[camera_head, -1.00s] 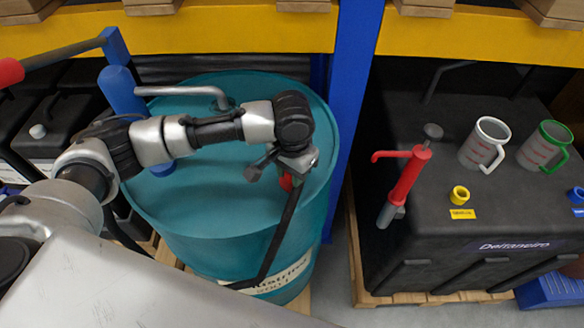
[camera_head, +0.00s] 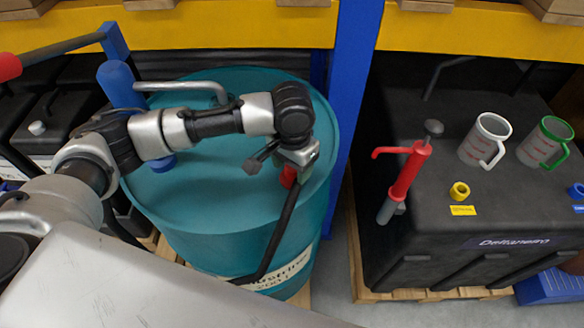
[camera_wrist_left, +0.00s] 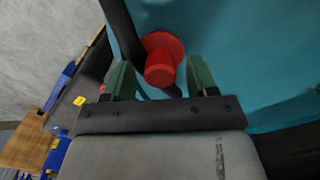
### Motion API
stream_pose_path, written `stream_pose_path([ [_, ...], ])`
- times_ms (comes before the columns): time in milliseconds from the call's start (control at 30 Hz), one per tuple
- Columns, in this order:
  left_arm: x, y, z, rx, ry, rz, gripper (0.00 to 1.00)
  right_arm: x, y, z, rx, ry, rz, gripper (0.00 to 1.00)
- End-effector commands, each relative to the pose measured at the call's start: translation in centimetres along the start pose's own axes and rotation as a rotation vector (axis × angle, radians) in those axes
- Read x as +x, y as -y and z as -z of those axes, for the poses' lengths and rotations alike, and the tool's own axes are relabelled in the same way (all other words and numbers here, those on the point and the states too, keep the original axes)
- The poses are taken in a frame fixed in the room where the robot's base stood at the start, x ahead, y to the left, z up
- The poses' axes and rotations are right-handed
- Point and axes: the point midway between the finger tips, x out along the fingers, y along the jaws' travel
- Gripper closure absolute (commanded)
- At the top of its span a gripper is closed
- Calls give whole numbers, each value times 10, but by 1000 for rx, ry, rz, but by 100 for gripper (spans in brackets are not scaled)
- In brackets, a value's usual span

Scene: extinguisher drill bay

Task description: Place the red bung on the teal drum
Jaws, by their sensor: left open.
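The teal drum (camera_head: 215,205) stands upright below my left arm, its lid partly covered by the arm. The red bung (camera_head: 289,177) shows near the right part of the lid, just under my left gripper (camera_head: 288,172). In the left wrist view the red bung (camera_wrist_left: 160,62) has a wide flange and a narrower knob facing the camera. The open green fingers of my left gripper (camera_wrist_left: 159,70) are on either side of the knob, with gaps visible. The bung appears to be at the drum's top; I cannot tell whether it sits in a hole. My right gripper is not in view.
A black hose (camera_head: 282,225) runs down the drum's front beside the bung. A blue-handled pump with a grey spout (camera_head: 190,88) stands at the lid's left. A blue post (camera_head: 352,100) separates the drum from a black tank (camera_head: 430,200) with a red pump (camera_head: 408,172) and jugs.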

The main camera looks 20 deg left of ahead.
Motion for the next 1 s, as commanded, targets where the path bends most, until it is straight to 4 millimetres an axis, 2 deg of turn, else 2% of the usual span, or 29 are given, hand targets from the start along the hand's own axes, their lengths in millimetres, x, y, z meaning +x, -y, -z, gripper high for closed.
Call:
stream_pose_path([
  [300,-66,0,1,0,-6,1,42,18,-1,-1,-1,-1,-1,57],
  [500,-98,0,1,0,-4,0,42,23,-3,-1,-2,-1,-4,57],
  [700,-108,0,0,-1,-2,0,42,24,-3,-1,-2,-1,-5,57],
  [1000,-109,0,0,-1,-1,0,42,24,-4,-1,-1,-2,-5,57],
])
